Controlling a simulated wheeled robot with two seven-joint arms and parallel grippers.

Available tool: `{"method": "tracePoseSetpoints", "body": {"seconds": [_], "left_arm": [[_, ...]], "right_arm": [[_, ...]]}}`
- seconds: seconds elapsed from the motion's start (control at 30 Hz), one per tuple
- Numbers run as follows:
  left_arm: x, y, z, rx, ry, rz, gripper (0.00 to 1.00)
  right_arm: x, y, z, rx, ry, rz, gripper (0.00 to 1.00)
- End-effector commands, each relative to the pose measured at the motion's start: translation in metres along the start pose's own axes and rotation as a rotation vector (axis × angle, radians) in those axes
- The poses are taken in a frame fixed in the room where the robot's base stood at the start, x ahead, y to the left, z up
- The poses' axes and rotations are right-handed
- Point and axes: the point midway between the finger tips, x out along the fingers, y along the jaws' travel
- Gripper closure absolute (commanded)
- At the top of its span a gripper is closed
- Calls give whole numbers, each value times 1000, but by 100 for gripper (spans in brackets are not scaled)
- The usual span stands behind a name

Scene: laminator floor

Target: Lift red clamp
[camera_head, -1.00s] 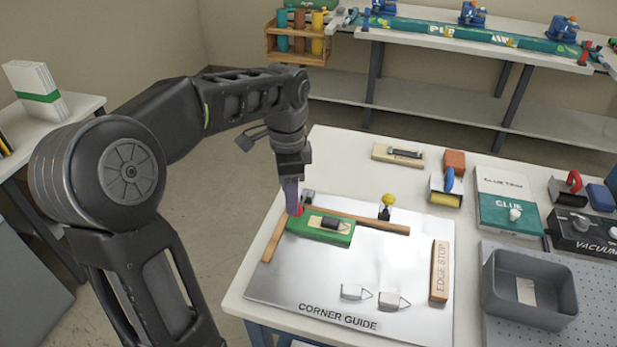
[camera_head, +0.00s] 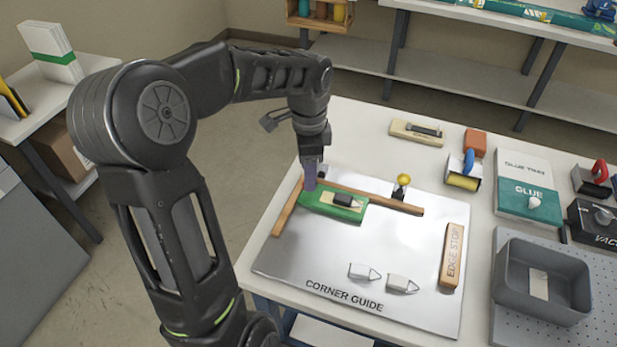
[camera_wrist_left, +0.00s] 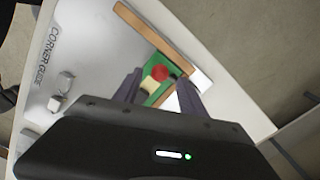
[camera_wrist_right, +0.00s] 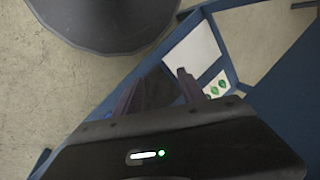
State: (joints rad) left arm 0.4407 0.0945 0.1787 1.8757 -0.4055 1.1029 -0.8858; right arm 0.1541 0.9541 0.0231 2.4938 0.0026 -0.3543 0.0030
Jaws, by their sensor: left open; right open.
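The red clamp's round red top (camera_wrist_left: 160,73) shows in the left wrist view between my left fingers, beside a yellow piece and a green block. My left gripper (camera_wrist_left: 160,82) is open around or just above it; contact cannot be told. In the head view my left gripper (camera_head: 310,184) points down at the far left corner of the corner guide board (camera_head: 310,260), by the green block (camera_head: 318,206), and hides the clamp. My right gripper (camera_wrist_right: 156,84) is open and empty in the right wrist view, over the floor and a blue frame.
Wooden strips (camera_head: 285,212) edge the board's corner, with a yellow-knobbed clamp (camera_head: 402,182) on the back strip. An edge stop (camera_head: 451,255), two small white pieces (camera_head: 401,284) and a grey bin (camera_head: 541,285) lie to the right. The board's middle is clear.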

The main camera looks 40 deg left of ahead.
Motion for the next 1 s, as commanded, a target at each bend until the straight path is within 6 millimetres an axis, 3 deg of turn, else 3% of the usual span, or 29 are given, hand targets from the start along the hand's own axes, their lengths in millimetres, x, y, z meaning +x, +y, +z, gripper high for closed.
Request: {"method": "tracePoseSetpoints", "body": {"seconds": [0.2, 0.53, 1.0], "left_arm": [[27, 1, 0, -1, -1, 2, 51], [32, 0, 0, -1, 1, 0, 51], [33, 2, 0, 0, -1, 4, 89]], "right_arm": [[-3, -1, 0, 1, -1, 1, 52], [-3, -1, 0, 1, -1, 1, 52], [-3, -1, 0, 1, -1, 1, 52]]}}
